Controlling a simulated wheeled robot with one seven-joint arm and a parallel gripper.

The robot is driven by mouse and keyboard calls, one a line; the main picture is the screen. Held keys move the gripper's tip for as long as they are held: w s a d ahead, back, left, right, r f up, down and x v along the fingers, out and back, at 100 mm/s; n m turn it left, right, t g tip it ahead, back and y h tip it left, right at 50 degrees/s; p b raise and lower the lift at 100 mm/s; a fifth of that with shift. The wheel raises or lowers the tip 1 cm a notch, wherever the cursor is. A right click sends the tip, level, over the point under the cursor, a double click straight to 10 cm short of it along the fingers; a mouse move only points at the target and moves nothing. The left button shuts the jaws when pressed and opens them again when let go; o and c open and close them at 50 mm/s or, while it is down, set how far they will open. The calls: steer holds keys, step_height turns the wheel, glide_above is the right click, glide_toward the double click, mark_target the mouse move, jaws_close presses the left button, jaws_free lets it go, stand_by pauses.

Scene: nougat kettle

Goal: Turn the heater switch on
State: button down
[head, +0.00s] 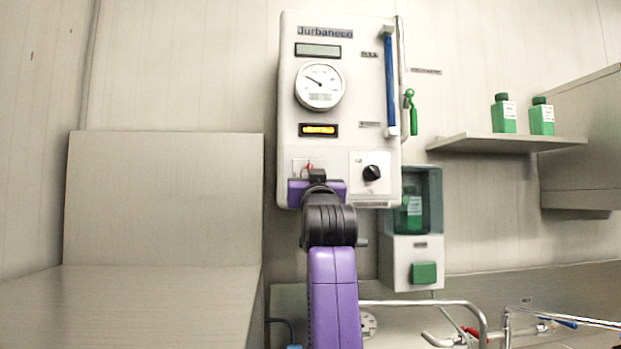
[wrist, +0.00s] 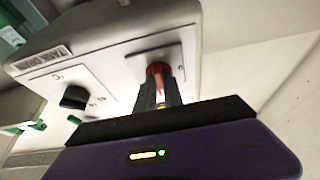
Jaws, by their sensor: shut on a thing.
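A white wall unit (head: 355,130) carries a small switch plate (head: 298,166) at its lower left, with a red switch (head: 310,167) on it. My gripper (head: 318,175) is up against the lower part of this plate and partly hides it. In the wrist view, my gripper (wrist: 160,92) is shut on the red switch (wrist: 157,71), at its plate (wrist: 138,66). The fingertips hide part of the switch, and I cannot tell which position it is in. An amber display (head: 319,130) is lit above the plate.
A black knob (head: 372,172) sits close right of the switch; it also shows in the wrist view (wrist: 75,97). A green bottle dispenser (head: 415,215) hangs below right. Metal pipes (head: 440,305) are lower right.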

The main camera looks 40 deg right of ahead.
steer(key=c, duration=1.5)
jaws_free()
steer(key=shift+o, duration=0.2)
steer(key=b+v, duration=0.1)
steer(key=v, duration=0.6)
steer(key=shift+s+a+f+b, duration=0.15)
steer(key=shift+s+a+b, duration=0.15)
steer(key=shift+b, duration=0.1)
